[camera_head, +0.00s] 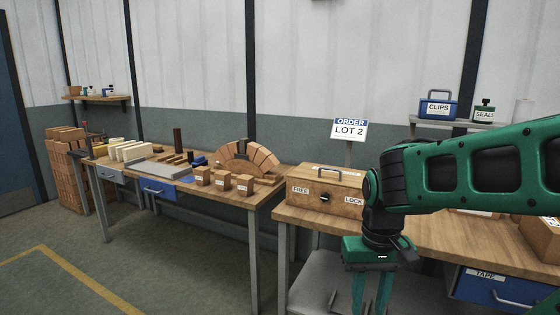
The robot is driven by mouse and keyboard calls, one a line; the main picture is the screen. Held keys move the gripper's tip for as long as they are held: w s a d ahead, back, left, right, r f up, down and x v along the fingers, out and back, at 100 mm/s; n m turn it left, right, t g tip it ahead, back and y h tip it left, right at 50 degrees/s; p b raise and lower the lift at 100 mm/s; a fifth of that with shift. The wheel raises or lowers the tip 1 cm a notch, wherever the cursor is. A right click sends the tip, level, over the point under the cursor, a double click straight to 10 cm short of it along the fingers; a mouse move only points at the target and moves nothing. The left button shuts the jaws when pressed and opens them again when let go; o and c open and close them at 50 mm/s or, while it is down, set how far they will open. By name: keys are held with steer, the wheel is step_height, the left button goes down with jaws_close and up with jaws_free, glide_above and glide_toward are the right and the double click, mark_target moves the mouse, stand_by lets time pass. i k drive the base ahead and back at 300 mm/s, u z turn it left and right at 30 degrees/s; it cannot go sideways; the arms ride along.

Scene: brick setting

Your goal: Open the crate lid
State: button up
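The wooden crate (312,201) sits at the left end of the right-hand workbench, with its lid (348,182) down. A metal handle (330,168) is on the lid. The front has a "FREE" label on the left, a "LOCK" label on the right and a dark knob (324,197) between them; which label it points to is too small to tell. My green arm hides the crate's right end. My gripper (370,300) hangs fingers down in front of the bench, below and right of the crate. Its fingers are apart with nothing seen between them; the tips are near the frame's bottom edge.
An "ORDER LOT 2" sign (349,130) stands behind the crate. The bench top (455,232) reaches right, over a blue "TAPE" drawer (490,288). A left bench (245,204) carries small blocks and a brick arch (247,158). Open floor lies at left.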

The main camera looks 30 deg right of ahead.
mark_target(349, 177)
steer(key=z, duration=0.25)
steer(key=i, duration=1.25)
steer(key=z, duration=0.5)
